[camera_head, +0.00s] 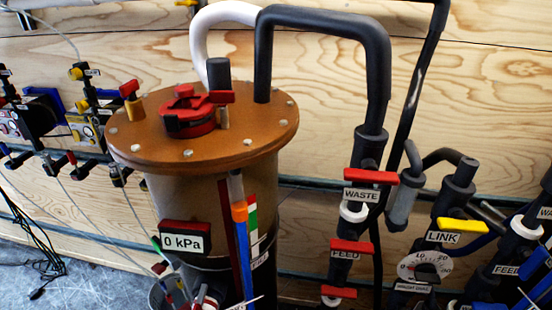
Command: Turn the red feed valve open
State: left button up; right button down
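The red feed valve handle (352,246) sits on a dark vertical pipe right of the tank, just above a white "FEED" label (344,255). The handle lies crosswise to the pipe, roughly level in the picture. A similar red handle (371,175) sits above it by a "WASTE" label (362,195). Another red handle (338,291) sits below it on the same pipe run. Neither of my grippers shows in the head view.
A tank with a brown lid (150,150) and a "0 kPa" display (185,241) stands left of the valve. A yellow handle (462,225) by a "LINK" label and a round dial (425,267) are to the right. A plywood wall (330,45) stands behind.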

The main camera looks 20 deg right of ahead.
aim_at(351, 245)
jog(key=l+z, duration=0.15)
jog(key=z, duration=0.2)
jog(key=l+z, duration=0.1)
jog(key=z, duration=0.25)
jog(key=l+z, duration=0.1)
jog(key=z, duration=0.25)
jog(key=i, duration=0.05)
